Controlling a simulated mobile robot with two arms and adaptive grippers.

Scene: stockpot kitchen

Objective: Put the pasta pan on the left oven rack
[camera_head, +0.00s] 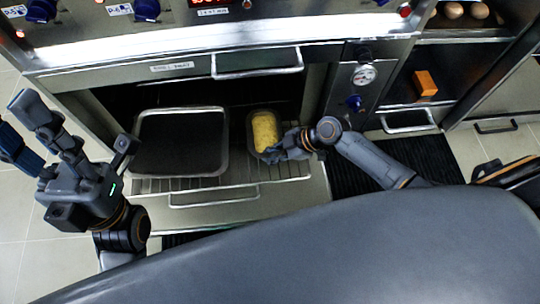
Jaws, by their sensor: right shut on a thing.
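The pasta pan (250,134), a small dark pan with yellow filling, is at the right side of the pulled-out oven rack (257,171). I cannot tell whether it rests on the wires or is held just above them. My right gripper (282,149) is shut on its near right edge, and its fingers hide that corner. My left gripper (72,125) is open and empty, with its fingers spread, left of the oven and apart from the pans.
A large dark rectangular pan (180,143) fills the left part of the rack, close beside the pasta pan. The oven door (235,207) lies open below. An orange block (425,83) sits in a compartment at right. Eggs (453,10) are at top right.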

